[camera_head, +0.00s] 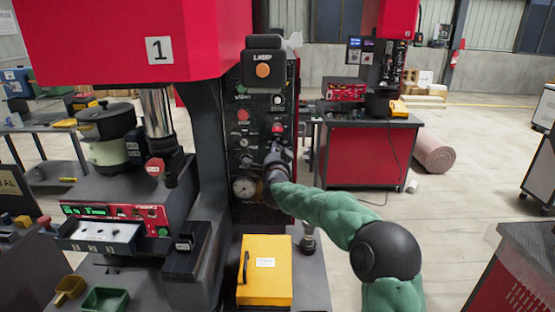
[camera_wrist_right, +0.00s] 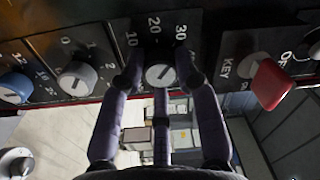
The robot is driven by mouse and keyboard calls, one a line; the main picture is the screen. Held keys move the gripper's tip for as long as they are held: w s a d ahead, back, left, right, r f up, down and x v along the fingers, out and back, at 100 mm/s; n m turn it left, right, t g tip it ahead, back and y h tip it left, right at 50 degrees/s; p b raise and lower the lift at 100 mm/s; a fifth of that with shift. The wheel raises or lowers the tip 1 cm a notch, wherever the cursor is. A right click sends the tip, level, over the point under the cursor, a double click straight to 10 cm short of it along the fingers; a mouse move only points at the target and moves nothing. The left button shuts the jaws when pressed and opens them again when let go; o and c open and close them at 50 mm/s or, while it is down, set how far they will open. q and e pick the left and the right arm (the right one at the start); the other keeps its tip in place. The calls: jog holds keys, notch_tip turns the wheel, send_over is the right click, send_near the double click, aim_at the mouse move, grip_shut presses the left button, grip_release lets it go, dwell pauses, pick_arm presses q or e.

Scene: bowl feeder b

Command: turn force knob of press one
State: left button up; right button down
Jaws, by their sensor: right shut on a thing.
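Press one (camera_head: 120,35) is the big red machine with a white "1" plate, at the left of the head view. Its dark control panel (camera_head: 240,127) carries several knobs, a gauge and an orange lamp. My right gripper (camera_head: 277,152) is at the panel's right part, below a red knob. In the right wrist view, my right gripper (camera_wrist_right: 160,72) has its dark fingers closed around a grey-white round knob (camera_wrist_right: 160,75) with a scale marked 10, 20, 30. The fingers hide part of its sides. My left gripper is not in view.
Beside the held knob are a grey knob (camera_wrist_right: 77,78), a blue knob (camera_wrist_right: 14,88) and a red key knob (camera_wrist_right: 271,84). A yellow box (camera_head: 264,285) stands below the panel. A pressure gauge (camera_head: 244,188) is low on the panel.

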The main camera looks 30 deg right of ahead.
jog(key=shift+m+b, duration=0.35)
jog(key=shift+m, duration=0.25)
jog(key=c, duration=0.9)
grip_release()
jog(key=shift+s, duration=0.1)
jog(key=v, duration=1.1)
jog(key=shift+s+a, duration=0.3)
